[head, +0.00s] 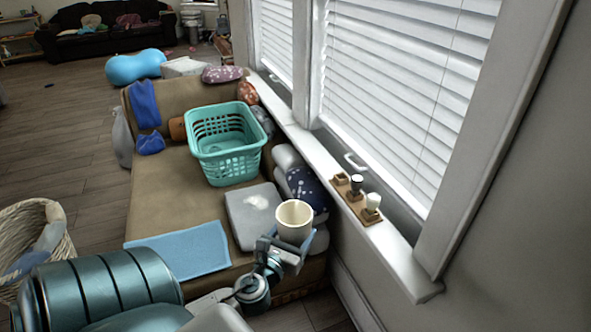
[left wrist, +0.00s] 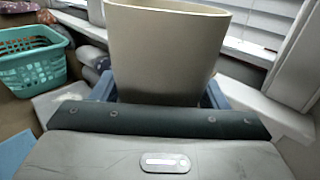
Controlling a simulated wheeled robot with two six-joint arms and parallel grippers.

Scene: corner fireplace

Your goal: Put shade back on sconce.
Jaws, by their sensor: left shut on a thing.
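The cream shade (head: 294,222), open at the top, is upright between the fingers of my left gripper (head: 283,246), over the near right corner of the couch. In the left wrist view the shade (left wrist: 165,50) fills the space between the blue fingers. The sconce appears to be the wooden piece (head: 355,206) on the white windowsill, right of and apart from the shade. It carries a white bulb-like part (head: 373,201) and a dark-based part (head: 356,184). My right gripper is not in view.
A teal laundry basket (head: 222,166) stands on the tan couch (head: 165,190). A grey cushion (head: 254,214) and a blue cloth (head: 180,250) lie nearer. The windowsill (head: 395,258) is bare in front of the wooden piece. Window blinds (head: 410,90) rise behind it. A wicker basket (head: 62,250) is at left.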

